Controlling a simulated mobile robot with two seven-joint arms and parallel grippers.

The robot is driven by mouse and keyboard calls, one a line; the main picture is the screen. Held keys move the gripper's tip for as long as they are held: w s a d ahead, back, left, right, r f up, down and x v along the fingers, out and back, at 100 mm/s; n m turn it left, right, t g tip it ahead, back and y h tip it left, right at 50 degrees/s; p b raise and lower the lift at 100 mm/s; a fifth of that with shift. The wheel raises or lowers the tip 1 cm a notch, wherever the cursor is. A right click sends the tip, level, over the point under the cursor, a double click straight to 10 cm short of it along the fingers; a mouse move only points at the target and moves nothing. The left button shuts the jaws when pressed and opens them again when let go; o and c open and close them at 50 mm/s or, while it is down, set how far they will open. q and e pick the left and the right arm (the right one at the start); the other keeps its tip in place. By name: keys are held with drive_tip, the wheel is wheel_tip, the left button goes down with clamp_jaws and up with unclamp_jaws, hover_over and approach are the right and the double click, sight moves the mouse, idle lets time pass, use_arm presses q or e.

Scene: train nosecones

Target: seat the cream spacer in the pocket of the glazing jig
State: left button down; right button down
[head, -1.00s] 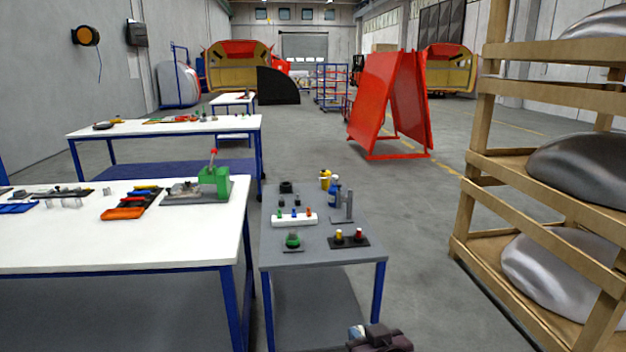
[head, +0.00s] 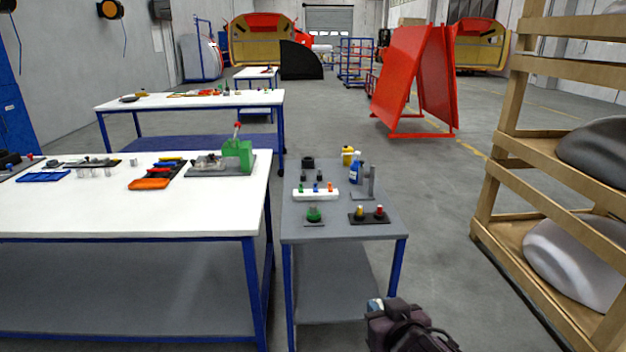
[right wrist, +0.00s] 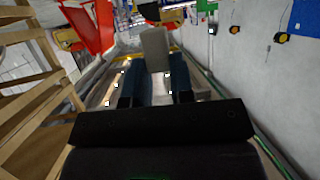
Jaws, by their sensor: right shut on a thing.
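My right gripper (head: 378,306) is low in the head view, in front of the small grey table. In the right wrist view, its two dark blue fingers (right wrist: 157,88) are shut on a pale greyish block (right wrist: 155,48), which looks like the cream spacer. The block sticks out beyond the fingertips. In the head view only a small pale and bluish bit shows at the gripper's tip. A grey plate with a green block and red-knobbed lever (head: 238,154) is on the white table; it may be the glazing jig. I cannot make out a pocket. My left gripper is not in view.
The white table (head: 120,215) stands at left, with an orange tray (head: 150,184) and other small parts. The small grey table (head: 345,230) carries a white peg holder (head: 316,194), bottles and a dark base with knobs. A wooden rack (head: 500,150) stands at right. Grey floor lies between.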

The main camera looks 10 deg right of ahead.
drive_tip(key=s+a+r+n+g+y, duration=0.2)
drive_tip(key=a+r+n+g+y, duration=0.1)
drive_tip(key=a+r+n+y, duration=0.75)
drive_tip(key=shift+w+a+f+n+g+y, duration=0.95)
drive_tip(key=shift+w+a+f+g, duration=1.35)
drive_tip(key=shift+a, duration=1.75)
drive_tip(key=s+d+r+m+t+h, duration=0.4)
drive_tip(key=d+r+m+t+h, duration=0.2)
drive_tip(key=r, duration=0.5)
drive_tip(key=shift+s+d+m+t+h, duration=0.3)
drive_tip(key=shift+d+m+h, duration=0.2)
drive_tip(key=shift+d+m, duration=0.6)
drive_tip(key=shift+d+f+n, duration=0.15)
drive_tip(key=shift+d+n, duration=0.05)
drive_tip(key=shift+n, duration=0.1)
drive_tip(key=w+a+f+n+g+y, duration=0.1)
drive_tip(key=a+f+n+g+y, duration=0.1)
drive_tip(key=f+n+g+y, duration=0.2)
drive_tip(key=w+a+f+n+g+y, duration=0.2)
drive_tip(key=a+f+n+g+y, duration=0.1)
drive_tip(key=f+n+g, duration=0.4)
drive_tip(key=shift+w+a+n+g+y, duration=0.2)
drive_tip(key=shift+w+n+g+y, duration=0.1)
drive_tip(key=shift+n+y, duration=0.35)
